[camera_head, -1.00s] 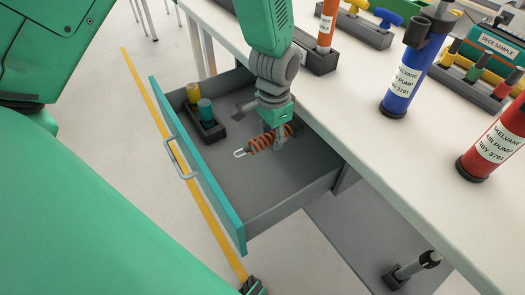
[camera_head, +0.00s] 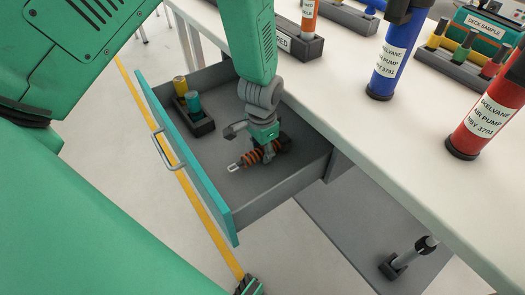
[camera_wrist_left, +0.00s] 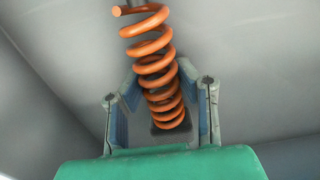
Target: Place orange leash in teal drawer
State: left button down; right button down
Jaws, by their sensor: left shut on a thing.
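The orange coiled leash (camera_head: 253,157), with a light metal clip at one end, is inside the open teal-fronted drawer (camera_head: 190,165), low over its grey floor; I cannot tell if it touches the floor. My left gripper (camera_head: 267,150) reaches down into the drawer and is shut on the leash. In the left wrist view the leash coil (camera_wrist_left: 155,55) runs between the two fingers of my left gripper (camera_wrist_left: 160,90) and sticks out beyond them.
A dark holder with a yellow and a teal cylinder (camera_head: 193,103) stands in the drawer's far left part. The white table (camera_head: 400,165) beside the drawer bears a blue pump (camera_head: 393,60), a red pump (camera_head: 485,115) and racks. The drawer's near floor is bare.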

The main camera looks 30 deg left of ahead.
pick_arm(q)
jog(key=shift+s+a+f, duration=0.1)
jog(key=shift+a+f, duration=0.35)
jog(key=shift+a, duration=0.2)
jog(key=shift+s+a+f, duration=0.1)
jog(key=shift+f, duration=0.1)
jog(key=shift+d, duration=0.2)
jog(key=c, duration=1.2)
grip_release()
jog(key=shift+d, duration=0.1)
jog(key=shift+f, duration=0.2)
jog(key=shift+a, duration=0.45)
jog(key=shift+w+d+r, duration=0.2)
jog(key=shift+r, duration=0.1)
notch_tip(320, 180, up, 12)
jog(key=p, duration=0.3)
jog(key=shift+r, duration=0.15)
jog(key=shift+d+r, duration=0.1)
jog(key=shift+r, duration=0.2)
pick_arm(e)
jog(key=r, duration=0.2)
jog(key=a+r, duration=0.1)
jog(key=shift+r, duration=0.35)
